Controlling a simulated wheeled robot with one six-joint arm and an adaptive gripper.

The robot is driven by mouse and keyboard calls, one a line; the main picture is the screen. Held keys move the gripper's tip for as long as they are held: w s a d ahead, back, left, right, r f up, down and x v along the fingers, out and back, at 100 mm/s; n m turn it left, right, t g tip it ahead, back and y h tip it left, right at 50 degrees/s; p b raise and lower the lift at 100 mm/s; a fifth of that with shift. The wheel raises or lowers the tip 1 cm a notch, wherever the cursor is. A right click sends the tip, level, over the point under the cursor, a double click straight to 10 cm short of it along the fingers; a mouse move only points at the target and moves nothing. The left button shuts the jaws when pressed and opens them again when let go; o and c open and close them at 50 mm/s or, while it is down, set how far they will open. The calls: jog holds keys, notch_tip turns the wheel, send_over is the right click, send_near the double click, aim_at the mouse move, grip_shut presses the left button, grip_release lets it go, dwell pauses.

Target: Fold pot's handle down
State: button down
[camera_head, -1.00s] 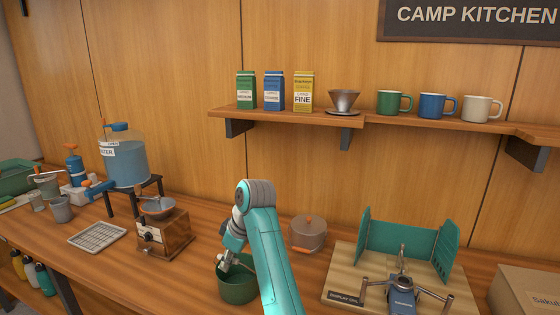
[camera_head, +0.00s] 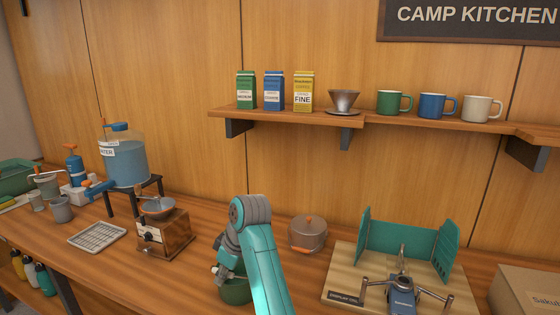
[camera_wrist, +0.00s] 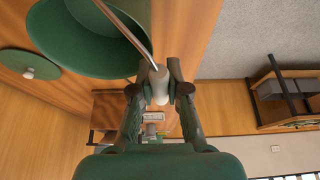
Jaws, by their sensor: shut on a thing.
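The green pot (camera_head: 236,292) stands on the counter, partly hidden behind my arm; it fills the upper left of the wrist view (camera_wrist: 90,62). Its thin wire handle (camera_wrist: 122,25) runs across the pot's opening to a pale grip (camera_wrist: 159,86). My gripper (camera_wrist: 159,80) is shut on this grip, with one finger on each side. In the head view my gripper (camera_head: 217,271) is at the pot's left rim, low down. A green lid (camera_wrist: 28,64) with a pale knob lies beside the pot in the wrist view.
A coffee grinder (camera_head: 164,236) stands left of the pot. A lidded grey-brown pot (camera_head: 307,236) stands behind to the right. A display board (camera_head: 345,281) with a stove and green windscreen (camera_head: 400,240) is farther right. A wire rack (camera_head: 97,236) lies at the left.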

jog(key=shift+s+a+f, duration=0.1)
jog(key=shift+s+f, duration=0.15)
jog(key=shift+f, duration=0.05)
jog(key=shift+s+a+f, duration=0.15)
jog(key=shift+s+f, duration=0.25)
jog(key=shift+f, duration=0.3)
jog(key=shift+s+a+f, duration=0.1)
jog(key=shift+s+f, duration=0.25)
jog(key=shift+f, duration=0.4)
jog(key=shift+s+f, duration=0.1)
jog(key=shift+f, duration=0.35)
jog(key=shift+s+a+f, duration=0.1)
jog(key=shift+s+f, duration=0.05)
jog(key=shift+f, duration=0.8)
